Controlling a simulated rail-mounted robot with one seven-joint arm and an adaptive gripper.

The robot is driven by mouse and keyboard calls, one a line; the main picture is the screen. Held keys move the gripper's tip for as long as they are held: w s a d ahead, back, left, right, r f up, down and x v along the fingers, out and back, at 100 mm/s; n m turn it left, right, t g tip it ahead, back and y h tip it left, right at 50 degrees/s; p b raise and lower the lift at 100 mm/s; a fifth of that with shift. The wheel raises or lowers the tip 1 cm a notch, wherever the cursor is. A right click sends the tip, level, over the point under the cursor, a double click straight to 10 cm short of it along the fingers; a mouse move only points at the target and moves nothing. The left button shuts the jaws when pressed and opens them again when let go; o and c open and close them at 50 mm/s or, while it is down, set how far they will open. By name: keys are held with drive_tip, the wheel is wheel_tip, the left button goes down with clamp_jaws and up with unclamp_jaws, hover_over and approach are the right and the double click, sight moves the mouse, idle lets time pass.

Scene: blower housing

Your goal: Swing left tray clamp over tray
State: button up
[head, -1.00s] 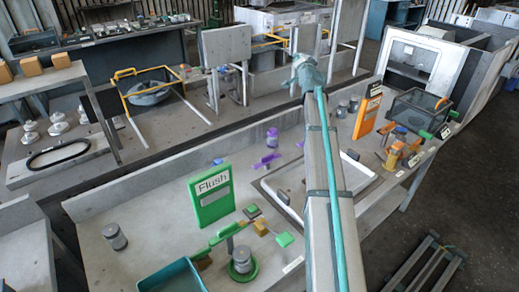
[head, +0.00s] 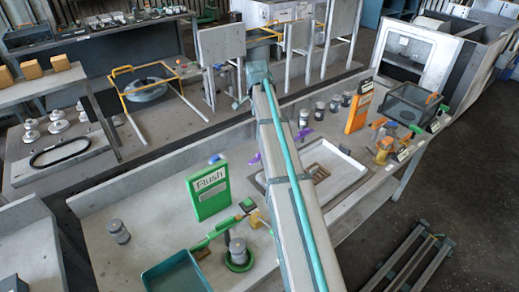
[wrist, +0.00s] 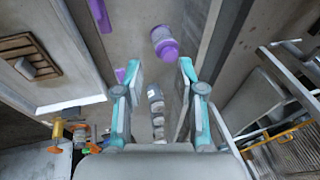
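The white-rimmed tray (head: 366,174) is set in the bench and partly hidden behind my arm; its pale rim (wrist: 72,104) also shows at the left of the wrist view. A purple clamp piece (head: 255,158) shows just left of my arm, and another purple piece (head: 303,135) shows to its right. In the wrist view, one purple bar (wrist: 99,15) lies beside the tray, and another purple piece (wrist: 126,73) is near my left finger. Which is the left clamp is unclear there. My gripper (wrist: 158,75) is open and empty above the bench; the head view does not show it.
Several grey jars (head: 320,110) stand in a row behind the tray. A brown grid (head: 319,173) lies in the tray.

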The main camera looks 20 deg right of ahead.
drive_tip(key=s+a+f+g+y, duration=0.1)
drive_tip(key=s+f+g+y, duration=0.15)
drive_tip(key=s, duration=0.35)
drive_tip(key=shift+g+h, duration=0.35)
drive_tip(key=shift+g, duration=0.1)
drive_tip(key=f+p, duration=0.1)
drive_tip(key=f, duration=0.4)
drive_tip(key=f+p, duration=0.2)
drive_tip(key=f, duration=0.4)
drive_tip(key=shift+s+a+f, duration=0.15)
drive_tip(key=shift+s+f, duration=0.05)
clamp_jaws()
